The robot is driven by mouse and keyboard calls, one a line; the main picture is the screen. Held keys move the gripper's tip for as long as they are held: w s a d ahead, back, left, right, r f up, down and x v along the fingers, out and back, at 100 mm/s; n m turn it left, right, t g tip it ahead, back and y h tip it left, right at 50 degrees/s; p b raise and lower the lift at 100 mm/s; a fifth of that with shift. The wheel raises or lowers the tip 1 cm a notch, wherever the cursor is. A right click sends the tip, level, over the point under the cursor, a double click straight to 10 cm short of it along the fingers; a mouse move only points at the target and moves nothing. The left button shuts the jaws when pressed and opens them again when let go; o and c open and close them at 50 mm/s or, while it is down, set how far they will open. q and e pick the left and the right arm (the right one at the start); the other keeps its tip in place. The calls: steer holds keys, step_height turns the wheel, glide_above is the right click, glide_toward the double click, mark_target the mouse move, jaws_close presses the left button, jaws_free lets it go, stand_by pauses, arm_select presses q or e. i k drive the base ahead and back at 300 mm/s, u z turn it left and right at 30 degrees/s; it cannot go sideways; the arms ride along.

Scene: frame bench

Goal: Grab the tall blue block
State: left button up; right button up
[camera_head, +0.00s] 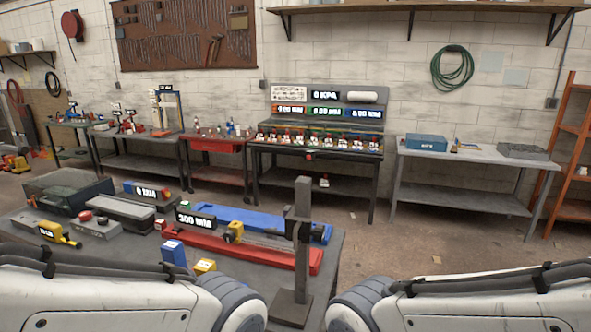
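The tall blue block (174,252) stands upright on the near dark bench, in front of the red rail. A small mark shows on its pale top. A shorter yellow block (204,266) sits close to its right. My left arm comes in from the lower left and my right arm from the lower right, both in front of the bench. Neither gripper shows in this view.
A dark upright post on a base (290,306) stands right of the blocks. The long red rail (255,255) and blue rail (225,212) lie behind. A yellow-handled tool (60,235) and grey boxes (95,229) are at the left.

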mark_target(172, 251)
steer(key=u, duration=1.15)
steer(key=i, duration=1.25)
steer(key=u, duration=0.5)
